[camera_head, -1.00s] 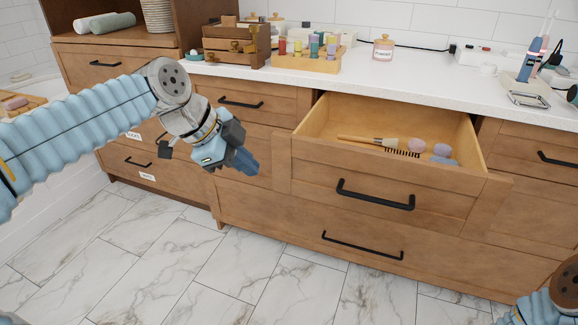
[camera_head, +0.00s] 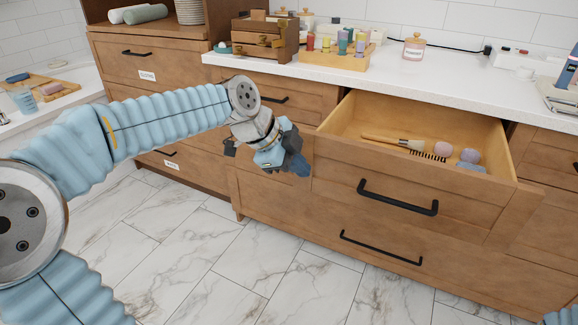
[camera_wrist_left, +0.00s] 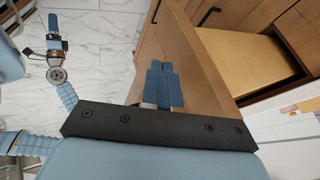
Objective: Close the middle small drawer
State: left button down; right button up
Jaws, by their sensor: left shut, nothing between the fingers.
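The middle small drawer (camera_head: 337,178) stands pulled out from the wooden vanity, with a black bar handle (camera_head: 398,200) on its front. A brush (camera_head: 395,142), a comb and several small rounded items lie inside it. My left gripper (camera_head: 299,168) is shut and empty, just left of the drawer's front left corner in the head view. In the left wrist view, the shut blue fingers (camera_wrist_left: 164,85) point along the wooden drawer panel (camera_wrist_left: 203,60); I cannot tell whether they touch it. My right gripper does not show in the head view; in the left wrist view it appears far off at the upper left (camera_wrist_left: 54,35).
The white countertop (camera_head: 385,72) holds a small wooden chest (camera_head: 264,38), a tray of bottles (camera_head: 330,60) and a pink jar (camera_head: 413,47). A closed lower drawer has its own handle (camera_head: 380,248). The marble floor (camera_head: 240,265) in front is clear.

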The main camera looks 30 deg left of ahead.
pick_arm(q)
jog(key=shift+w, duration=0.35)
